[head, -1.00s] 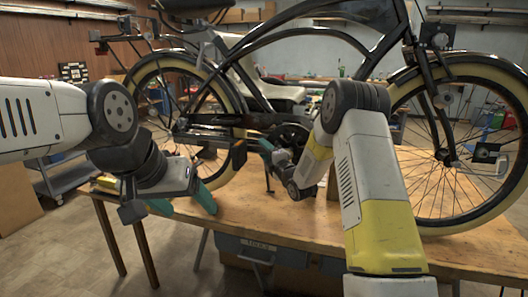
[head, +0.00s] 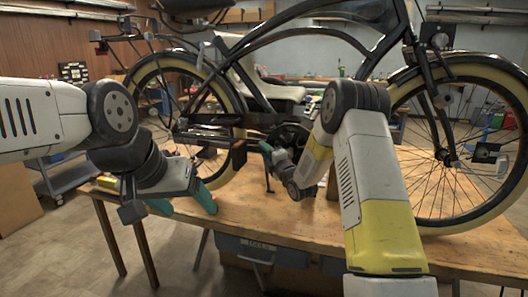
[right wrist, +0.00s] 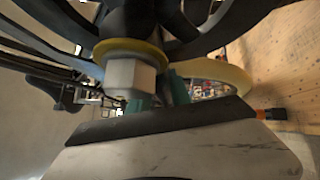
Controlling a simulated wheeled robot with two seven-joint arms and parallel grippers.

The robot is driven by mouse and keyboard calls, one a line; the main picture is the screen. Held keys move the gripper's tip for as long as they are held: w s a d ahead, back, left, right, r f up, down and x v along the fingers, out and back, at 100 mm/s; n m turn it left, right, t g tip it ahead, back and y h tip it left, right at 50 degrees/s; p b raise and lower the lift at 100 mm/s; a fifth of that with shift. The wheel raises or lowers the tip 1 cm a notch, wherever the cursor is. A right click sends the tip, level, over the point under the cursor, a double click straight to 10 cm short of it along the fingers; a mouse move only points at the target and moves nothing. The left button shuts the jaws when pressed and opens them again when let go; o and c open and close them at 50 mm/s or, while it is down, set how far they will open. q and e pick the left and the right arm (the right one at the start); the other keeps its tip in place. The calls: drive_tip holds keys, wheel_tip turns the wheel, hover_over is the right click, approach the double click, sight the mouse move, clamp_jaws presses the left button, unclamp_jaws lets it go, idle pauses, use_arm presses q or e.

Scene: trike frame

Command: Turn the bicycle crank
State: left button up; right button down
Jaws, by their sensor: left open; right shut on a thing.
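The black bicycle (head: 270,85) stands upright over the wooden table. Its dark crank and chainring area (head: 292,132) is at the middle of the frame, partly hidden by my right arm. My right gripper (head: 268,149), with teal fingers, is shut at the crank, just left of my forearm. The right wrist view shows the teal fingers (right wrist: 158,94) close against a pale block with a yellow ring; the exact grip is mostly hidden. My left gripper (head: 186,203) is open and empty, low in front of the table's left part, apart from the crank.
The wooden table (head: 300,222) has a bare front surface, with drawers (head: 262,252) under it. The rear wheel (head: 178,120) and the front wheel (head: 455,215) flank the crank. A blue cart (head: 65,172) stands on the floor at left.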

drive_tip(key=shift+f, duration=0.1)
idle(0.8)
drive_tip(key=shift+f+n+g+h, duration=0.4)
drive_tip(key=shift+f+n+g, duration=0.4)
drive_tip(key=s+d+f+n+g+h, duration=0.2)
drive_tip(key=d+f+n+g+h, duration=0.4)
drive_tip(key=d+f+n+h, duration=0.1)
drive_tip(key=shift+s+d+f+h, duration=0.15)
drive_tip(key=shift+s+f+h, duration=0.05)
drive_tip(key=shift+h, duration=0.2)
idle(0.4)
drive_tip(key=c, duration=1.2)
unclamp_jaws()
